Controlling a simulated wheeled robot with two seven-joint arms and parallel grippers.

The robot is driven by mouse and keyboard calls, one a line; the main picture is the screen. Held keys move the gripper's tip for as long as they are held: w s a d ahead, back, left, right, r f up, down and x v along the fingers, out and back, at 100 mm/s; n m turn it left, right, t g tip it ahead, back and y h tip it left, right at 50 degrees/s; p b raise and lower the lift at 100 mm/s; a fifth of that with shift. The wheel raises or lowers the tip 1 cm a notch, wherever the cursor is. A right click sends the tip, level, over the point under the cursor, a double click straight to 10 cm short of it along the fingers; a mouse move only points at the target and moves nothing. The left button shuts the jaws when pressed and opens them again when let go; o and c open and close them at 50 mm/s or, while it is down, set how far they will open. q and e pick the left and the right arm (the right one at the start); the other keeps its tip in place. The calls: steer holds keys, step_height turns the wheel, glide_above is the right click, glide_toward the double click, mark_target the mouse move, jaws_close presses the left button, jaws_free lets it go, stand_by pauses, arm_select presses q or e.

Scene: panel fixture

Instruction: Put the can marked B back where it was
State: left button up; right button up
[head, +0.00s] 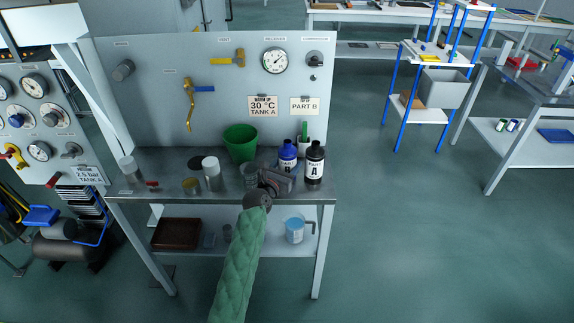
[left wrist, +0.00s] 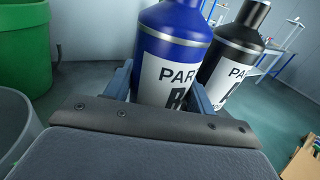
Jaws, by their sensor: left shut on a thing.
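The can marked B (head: 287,150) is a blue bottle with a white label, upright at the bench's right part. My left gripper (head: 284,174) reaches it from the front and is shut on it. In the left wrist view the blue can (left wrist: 172,45) stands between the two fingers, its label partly hidden by the gripper. Its base is hidden, so I cannot tell whether it touches the bench. A black can marked A (head: 314,163) stands just to its right, also in the left wrist view (left wrist: 236,50). My right gripper is not in view.
A green bucket (head: 240,143) and a grey cup (head: 249,174) stand left of the blue can. The panel (head: 150,90) with valves and gauges rises at the back. The bench's right edge lies just past the black can.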

arm_select(q)
steer(key=o, duration=1.1)
steer(key=shift+r, duration=0.2)
steer(key=shift+s+a+f, duration=0.15)
steer(key=shift+s, duration=0.15)
steer(key=b+v, duration=0.2)
steer(key=v, duration=0.9)
steer(key=shift+s, duration=0.15)
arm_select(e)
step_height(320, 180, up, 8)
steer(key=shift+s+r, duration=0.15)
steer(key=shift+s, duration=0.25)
